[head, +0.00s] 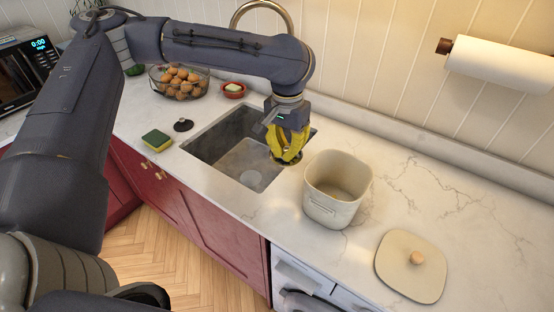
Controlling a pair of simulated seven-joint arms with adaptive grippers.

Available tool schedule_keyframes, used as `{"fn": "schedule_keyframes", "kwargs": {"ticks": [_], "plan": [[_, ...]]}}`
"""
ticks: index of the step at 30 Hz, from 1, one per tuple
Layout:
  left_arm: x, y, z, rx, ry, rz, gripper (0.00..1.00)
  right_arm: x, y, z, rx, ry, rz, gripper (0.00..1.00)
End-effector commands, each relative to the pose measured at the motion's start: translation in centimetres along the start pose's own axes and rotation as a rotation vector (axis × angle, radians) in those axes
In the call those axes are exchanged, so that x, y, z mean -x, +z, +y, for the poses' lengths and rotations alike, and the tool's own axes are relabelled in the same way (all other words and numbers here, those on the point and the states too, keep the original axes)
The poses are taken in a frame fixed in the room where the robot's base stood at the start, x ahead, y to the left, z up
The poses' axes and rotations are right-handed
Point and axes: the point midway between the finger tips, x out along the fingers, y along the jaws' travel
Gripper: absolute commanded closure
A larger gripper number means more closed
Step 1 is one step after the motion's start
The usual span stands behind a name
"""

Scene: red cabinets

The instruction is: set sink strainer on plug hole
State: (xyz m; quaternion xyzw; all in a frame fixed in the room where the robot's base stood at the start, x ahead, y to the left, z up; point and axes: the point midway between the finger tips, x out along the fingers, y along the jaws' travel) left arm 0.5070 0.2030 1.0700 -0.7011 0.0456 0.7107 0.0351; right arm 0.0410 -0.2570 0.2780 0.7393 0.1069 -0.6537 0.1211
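My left gripper (287,154), with yellow fingers, points down over the right end of the sink. Its fingers are closed around a dark round disc at their tips, which looks like the sink strainer (291,161); the fingers hide most of it. The grey sink (226,148) is set into the white counter. The pale round plug hole (251,179) shows on its floor, below and left of the gripper in the picture, apart from the disc. My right gripper is out of view.
A beige pot (333,207) stands right of the sink, close to the gripper. Its lid (411,267) lies farther right. A black knobbed stopper (183,125) and a sponge (157,140) lie left of the sink. A faucet (262,8) rises behind.

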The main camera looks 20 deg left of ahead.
Motion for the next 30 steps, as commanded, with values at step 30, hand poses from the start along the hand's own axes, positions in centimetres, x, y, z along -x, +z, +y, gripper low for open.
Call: {"fn": "schedule_keyframes", "kwargs": {"ticks": [30], "plan": [[-4.5,-15.2,-6.1,0.393,0.027,0.012,1.00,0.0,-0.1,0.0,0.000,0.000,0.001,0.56]]}}
